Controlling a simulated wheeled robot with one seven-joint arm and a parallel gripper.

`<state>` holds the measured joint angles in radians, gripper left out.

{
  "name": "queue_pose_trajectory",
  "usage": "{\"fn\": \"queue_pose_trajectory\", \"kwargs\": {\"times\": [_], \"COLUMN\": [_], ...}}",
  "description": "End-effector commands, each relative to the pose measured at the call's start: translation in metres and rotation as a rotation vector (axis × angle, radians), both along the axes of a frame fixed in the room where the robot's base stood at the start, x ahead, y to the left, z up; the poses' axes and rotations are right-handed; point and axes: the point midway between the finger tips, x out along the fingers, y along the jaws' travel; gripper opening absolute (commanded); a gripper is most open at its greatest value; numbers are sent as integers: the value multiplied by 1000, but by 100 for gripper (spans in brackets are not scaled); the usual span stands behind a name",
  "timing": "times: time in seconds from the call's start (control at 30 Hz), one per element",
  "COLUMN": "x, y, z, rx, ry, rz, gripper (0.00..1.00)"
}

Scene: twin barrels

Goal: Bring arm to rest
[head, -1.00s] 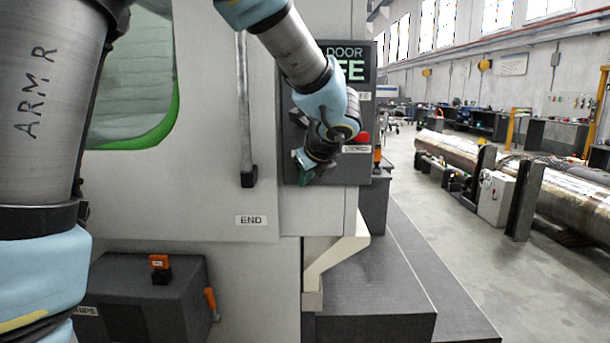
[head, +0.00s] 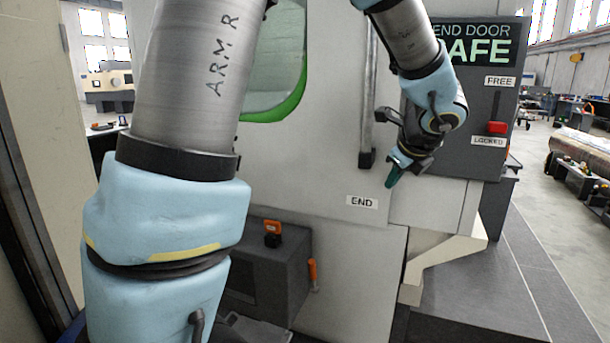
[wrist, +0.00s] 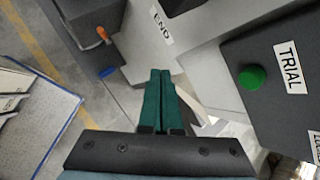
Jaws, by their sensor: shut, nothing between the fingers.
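My arm fills the left and upper middle of the head view. My gripper (head: 390,181) hangs at its end, fingers pointing down and left. It is in front of the machine's END door (head: 335,120), just right of the door's vertical handle (head: 367,90). In the wrist view the two green fingers (wrist: 160,75) lie side by side, shut, with nothing between them. No contact with the machine shows.
The dark END DOOR SAFE panel (head: 480,60) is right of my gripper; its red-ended lever (head: 497,127) sits near LOCKED. A green TRIAL button (wrist: 252,78) shows at the wrist view's right. A dark box (head: 255,280) stands low on the machine.

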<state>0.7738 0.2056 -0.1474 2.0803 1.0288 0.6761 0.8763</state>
Motion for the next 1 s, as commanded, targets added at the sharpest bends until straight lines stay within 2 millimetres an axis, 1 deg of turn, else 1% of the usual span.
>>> {"fn": "queue_pose_trajectory", "kwargs": {"times": [0.03, 0.07, 0.1, 0.17, 0.2, 0.27, 0.3, 0.37, 0.4, 0.5, 0.6, 0.63, 0.73, 1.0], "x": [4, 3, 0, -8, -15, -30, -41, -56, -66, -85, -96, -98, -101, -101], "y": [36, 56, 84, 125, 152, 189, 211, 236, 250, 274, 287, 289, 292, 291], "z": [-12, -21, -32, -48, -58, -73, -81, -90, -96, -105, -110, -111, -112, -112], "rx": [-60, -107, -176, -285, -365, -489, -570, -684, -752, -889, -974, -990, -1015, -1015], "ry": [51, 85, 129, 187, 220, 258, 276, 286, 286, 273, 254, 250, 243, 244], "rz": [149, 251, 400, 642, 817, 1098, 1281, 1535, 1688, 1996, 2184, 2219, 2275, 2274], "gripper": [0, 0, 0, 0, 0, 0, 0, 0, 0, 0, 0, 0, 0, 0]}}
